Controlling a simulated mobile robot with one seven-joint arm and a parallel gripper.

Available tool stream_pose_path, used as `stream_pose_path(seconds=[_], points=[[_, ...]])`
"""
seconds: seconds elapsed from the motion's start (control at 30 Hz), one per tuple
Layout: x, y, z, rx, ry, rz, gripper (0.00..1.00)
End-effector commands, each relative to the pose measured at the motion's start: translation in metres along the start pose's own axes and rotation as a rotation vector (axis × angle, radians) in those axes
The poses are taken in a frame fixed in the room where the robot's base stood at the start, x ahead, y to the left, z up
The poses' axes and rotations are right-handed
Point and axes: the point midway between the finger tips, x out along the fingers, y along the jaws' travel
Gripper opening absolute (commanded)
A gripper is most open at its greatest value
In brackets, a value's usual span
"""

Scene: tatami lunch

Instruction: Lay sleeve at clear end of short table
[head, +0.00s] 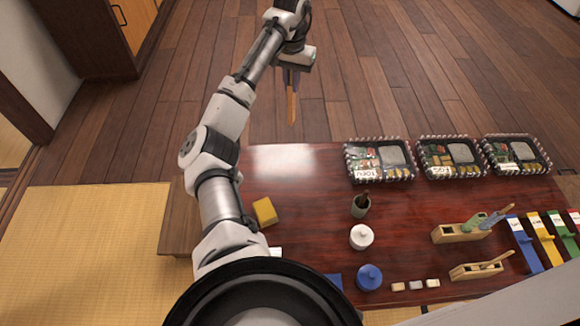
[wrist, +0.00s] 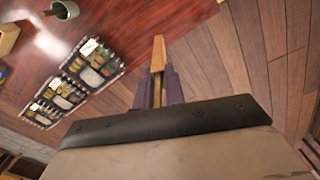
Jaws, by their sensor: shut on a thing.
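My gripper (head: 291,92) is shut on a thin, tan-orange strip (head: 291,108), which looks like the sleeve. It hangs above the wooden floor, beyond the far left edge of the glossy red-brown table (head: 300,165). In the wrist view, the strip (wrist: 158,55) sticks out from between the dark fingers of my gripper (wrist: 158,82), clear of the table. A plain brown wooden surface (head: 180,215) adjoins the red-brown table at its left. My arm hides part of it, and I cannot tell which is the short table. The red-brown table's far left corner is bare.
Three lunch boxes (head: 379,178) line the far edge. A dark cup (head: 361,206), a white lidded pot (head: 361,237), a blue pot (head: 369,277) and a yellow block (head: 264,211) stand nearer. Wooden holders (head: 459,233) and coloured strips (head: 523,240) are at right.

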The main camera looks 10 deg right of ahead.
Motion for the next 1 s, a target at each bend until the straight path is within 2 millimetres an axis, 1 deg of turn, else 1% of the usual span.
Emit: stream_pose_path(seconds=[0.17,0.27,0.37,0.5,0.57,0.6,0.8,0.9,1.0], points=[[-0.003,-0.003,0.001,0.006,0.001,-0.001,0.0],[0.004,-0.002,0.002,0.008,-0.001,0.002,0.0],[0.025,-0.002,0.002,0.008,-0.002,0.005,0.0],[0.065,-0.001,0.002,0.008,-0.002,0.005,0.0],[0.079,-0.002,0.002,0.008,-0.002,0.003,0.0],[0.09,-0.002,0.002,0.007,-0.002,0.003,0.0],[0.133,-0.003,0.002,0.007,-0.001,0.0,0.0],[0.145,-0.003,0.002,0.007,0.001,0.0,0.0],[0.151,-0.003,0.002,0.007,0.0,0.0,0.0]])
